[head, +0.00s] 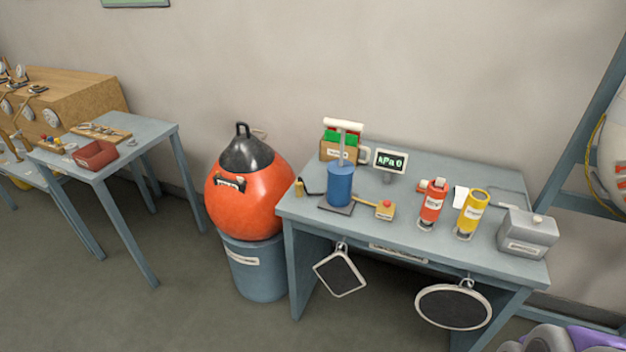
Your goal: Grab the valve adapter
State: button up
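A small brass-coloured cylinder (299,188) stands at the left edge of the blue-grey table (400,250). It looks like the valve adapter, but it is too small to be sure. A dark hose (313,193) runs from beside it toward a blue hand pump (341,186) with a white T-handle. A large orange buoy (248,195) with a black top rests on a blue bin (257,268) just left of the table. My gripper is not in view.
A kPa display (390,162), a yellow block with a red knob (385,209), red (432,203) and yellow (471,213) canisters and a grey box (527,233) stand on the table. Two framed panels hang from its front. Open floor (200,310) lies in front.

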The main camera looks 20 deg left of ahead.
aim_at(299, 186)
jog(key=j+z, duration=0.2)
jog(key=j, duration=0.35)
jog(key=j+z, duration=0.2)
jog(key=j, duration=0.35)
jog(key=j+z, duration=0.25)
jog(key=j, duration=0.3)
jog(key=j+z, duration=0.2)
jog(key=j, duration=0.3)
jog(key=k+j+z, duration=0.2)
jog(key=j, duration=0.35)
